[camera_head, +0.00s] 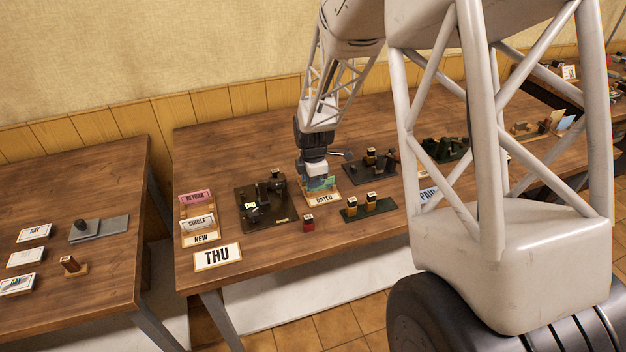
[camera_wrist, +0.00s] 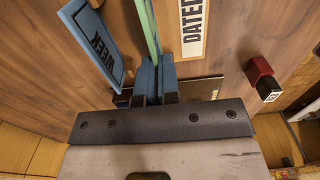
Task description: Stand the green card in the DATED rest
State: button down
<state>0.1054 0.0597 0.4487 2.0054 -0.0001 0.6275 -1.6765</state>
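The green card (camera_wrist: 151,28) shows edge-on in the wrist view as a thin strip. Its near end is between the two blue fingers of my gripper (camera_wrist: 156,68), which look closed on it. In the head view my gripper (camera_head: 316,172) is low over the DATED rest (camera_head: 324,200), and the green card (camera_head: 326,183) is just below it. A blue card marked WEEK (camera_wrist: 92,42) stands beside the green card, apart from it. The DATED label (camera_wrist: 193,22) is on the other side. I cannot tell whether the green card's lower edge touches the rest.
A red-sided stamp (camera_head: 308,222) stands just left of the rest. A dark press (camera_head: 262,205) is further left, near a rack with RETURN and SINGLE cards (camera_head: 197,215). A green tray with stamps (camera_head: 368,207) and another dark device (camera_head: 370,165) are to the right.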

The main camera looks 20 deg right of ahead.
jog(key=c, duration=1.8)
grip_release()
jog(key=shift+f, duration=0.2)
jog(key=o, duration=1.1)
jog(key=shift+r, duration=0.2)
jog(key=shift+r, duration=3.3)
jog(key=s+a+r+m+t, duration=0.1)
jog(key=s+a+r+m, duration=0.3)
jog(key=s+r+m, duration=0.8)
jog(key=shift+s+a+r+m+t, duration=0.35)
jog(key=shift+s+r+m, duration=0.8)
jog(key=shift+s, duration=2.45)
jog(key=shift+s+a+r+m+t, duration=0.3)
jog(key=shift+s+r+m, duration=0.8)
jog(key=shift+s, duration=2.45)
jog(key=shift+s+a+r+m+t, duration=0.15)
jog(key=shift+s+a+r+m, duration=0.95)
jog(key=shift+s, duration=2.5)
